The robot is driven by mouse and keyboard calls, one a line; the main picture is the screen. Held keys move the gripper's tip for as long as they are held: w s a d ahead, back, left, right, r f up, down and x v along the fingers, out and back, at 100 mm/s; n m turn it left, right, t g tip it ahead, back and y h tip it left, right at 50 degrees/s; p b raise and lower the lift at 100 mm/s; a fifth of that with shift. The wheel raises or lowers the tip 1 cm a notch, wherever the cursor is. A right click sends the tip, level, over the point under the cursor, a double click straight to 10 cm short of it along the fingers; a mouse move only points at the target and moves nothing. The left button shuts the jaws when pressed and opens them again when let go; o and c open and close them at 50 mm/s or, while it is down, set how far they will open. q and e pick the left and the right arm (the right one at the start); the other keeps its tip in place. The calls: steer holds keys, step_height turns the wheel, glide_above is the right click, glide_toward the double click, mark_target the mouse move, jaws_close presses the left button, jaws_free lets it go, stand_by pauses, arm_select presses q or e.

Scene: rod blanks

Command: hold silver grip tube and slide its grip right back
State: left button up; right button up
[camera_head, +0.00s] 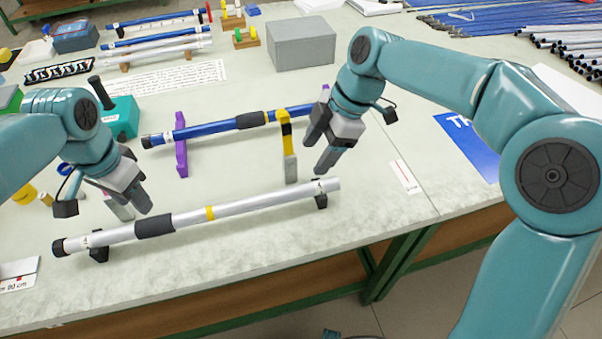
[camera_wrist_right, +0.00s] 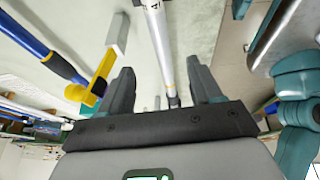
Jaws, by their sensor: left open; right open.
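The silver grip tube (camera_head: 260,200) lies on two black rests (camera_head: 99,254) near the table's front edge, slanting up to the right. Its dark grip sleeve (camera_head: 155,223) sits left of the middle, with a yellow ring (camera_head: 210,212) just right of it. My left gripper (camera_head: 128,207) is open, above and behind the tube's left part. My right gripper (camera_head: 318,150) is open, above and behind the tube's right end. In the right wrist view the tube (camera_wrist_right: 158,45) runs between the two open fingers (camera_wrist_right: 162,88), apart from both.
A blue tube (camera_head: 215,129) lies behind on purple rests (camera_head: 181,150). A yellow and grey upright piece (camera_head: 287,145) stands between the tubes, left of my right gripper. A grey box (camera_head: 301,44) and a teal box (camera_head: 122,115) are further back. The front edge is close.

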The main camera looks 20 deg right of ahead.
mark_target(293, 190)
steer(key=x, duration=1.3)
steer(key=shift+f, duration=0.3)
